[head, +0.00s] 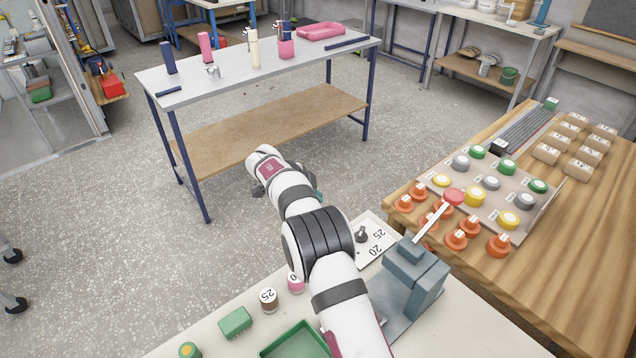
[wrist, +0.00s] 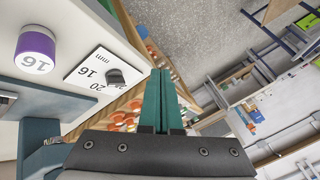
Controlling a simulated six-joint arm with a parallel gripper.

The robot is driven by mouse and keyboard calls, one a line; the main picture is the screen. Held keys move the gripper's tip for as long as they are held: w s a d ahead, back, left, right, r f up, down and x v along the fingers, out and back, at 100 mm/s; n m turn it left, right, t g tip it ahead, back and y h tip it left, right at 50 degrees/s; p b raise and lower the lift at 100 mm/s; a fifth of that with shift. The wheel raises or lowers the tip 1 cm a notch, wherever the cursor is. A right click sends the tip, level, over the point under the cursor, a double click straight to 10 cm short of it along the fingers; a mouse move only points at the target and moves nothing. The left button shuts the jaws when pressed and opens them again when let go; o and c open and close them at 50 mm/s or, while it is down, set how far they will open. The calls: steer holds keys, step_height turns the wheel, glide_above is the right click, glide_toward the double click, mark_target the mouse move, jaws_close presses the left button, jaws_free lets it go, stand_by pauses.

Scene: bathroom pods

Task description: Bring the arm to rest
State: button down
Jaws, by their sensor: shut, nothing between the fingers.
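My white arm reaches up from the bottom of the head view, over the front bench, with its end past the bench edge. My gripper (wrist: 165,98) shows in the wrist view with its two teal fingers shut together and nothing between them. In the head view most of the gripper is hidden behind the wrist; only dark parts and a bit of teal show. The fingers touch nothing that I can see.
The bench beneath holds a blue-grey lever press (head: 412,275), a numbered card (head: 373,250), a green tray (head: 295,340), a green block (head: 235,321) and small numbered cylinders. A wooden table (head: 600,230) with colored pieces stands right. A grey table (head: 225,70) stands beyond open floor.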

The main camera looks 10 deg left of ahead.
steer(key=w+d+r+n+t+y, duration=0.1)
steer(key=w+d+r+t, duration=0.1)
steer(key=r, duration=0.5)
steer(key=w+d+r+t+y, duration=0.1)
steer(key=w+r+t, duration=0.2)
steer(key=r, duration=0.4)
steer(key=s+r+n+t+y, duration=0.2)
steer(key=s+r+n+y, duration=0.45)
steer(key=r, duration=0.45)
steer(key=s+d+f+n+g, duration=0.1)
steer(key=s+d+f+g, duration=0.2)
steer(key=s, duration=1.2)
steer(key=s+d+f+n+g+h, duration=0.1)
steer(key=s+d+f+g, duration=0.3)
steer(key=s, duration=1.1)
steer(key=s+d+f+n+g+h, duration=0.1)
steer(key=s+d+f+g, duration=0.2)
steer(key=s, duration=1.2)
step_height(320, 180, down, 4)
steer(key=g, duration=0.3)
steer(key=shift+d+r+n, duration=0.2)
steer(key=shift+n, duration=0.15)
